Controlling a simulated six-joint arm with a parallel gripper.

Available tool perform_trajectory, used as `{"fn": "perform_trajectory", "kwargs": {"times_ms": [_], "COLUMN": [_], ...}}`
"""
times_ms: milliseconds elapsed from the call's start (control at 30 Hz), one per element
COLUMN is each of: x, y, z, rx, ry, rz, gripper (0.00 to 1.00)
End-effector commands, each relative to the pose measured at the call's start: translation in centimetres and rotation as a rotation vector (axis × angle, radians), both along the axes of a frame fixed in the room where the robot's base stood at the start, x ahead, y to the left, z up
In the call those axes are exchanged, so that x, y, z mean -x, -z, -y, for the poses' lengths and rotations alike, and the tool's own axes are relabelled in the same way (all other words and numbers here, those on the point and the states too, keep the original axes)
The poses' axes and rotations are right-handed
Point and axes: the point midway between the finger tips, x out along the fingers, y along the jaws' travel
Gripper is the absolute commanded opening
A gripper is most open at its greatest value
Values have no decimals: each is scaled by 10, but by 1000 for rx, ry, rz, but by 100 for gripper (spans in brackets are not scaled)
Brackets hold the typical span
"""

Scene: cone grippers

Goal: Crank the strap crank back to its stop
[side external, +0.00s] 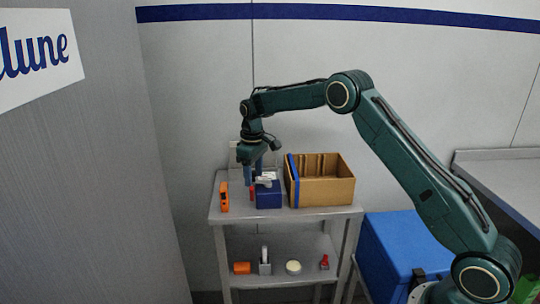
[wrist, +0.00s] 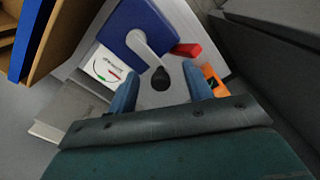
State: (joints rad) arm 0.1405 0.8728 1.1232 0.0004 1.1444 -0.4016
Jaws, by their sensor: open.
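The strap crank is a blue box (side external: 268,198) on the shelf top, also in the wrist view (wrist: 128,22), with a grey crank arm (wrist: 145,50) and a black knob (wrist: 160,80) at the arm's end. A white label (wrist: 104,70) with a green and red arc lies beside the box. My gripper (side external: 254,183) points down at the crank. In the wrist view my gripper (wrist: 160,70) is open, with one blue finger on each side of the knob. I cannot tell whether either finger touches it.
A brown crate (side external: 325,192) with a blue strap (side external: 293,182) stands right of the crank in the side view. An orange tool (side external: 224,197) stands at the left. A red item (wrist: 187,50) lies near the box. The lower shelf (side external: 280,272) holds several small items.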

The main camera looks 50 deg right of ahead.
Motion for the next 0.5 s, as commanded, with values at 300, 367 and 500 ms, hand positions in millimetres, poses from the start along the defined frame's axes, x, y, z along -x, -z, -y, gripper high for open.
{"fn": "perform_trajectory", "kwargs": {"times_ms": [300,367,500], "x": [0,0,0], "y": [-16,-20,-30], "z": [-2,-1,-1], "rx": [-1,-1,-1], "ry": [-4,-3,-2], "rz": [-1,0,-1], "gripper": [55,55,55]}}
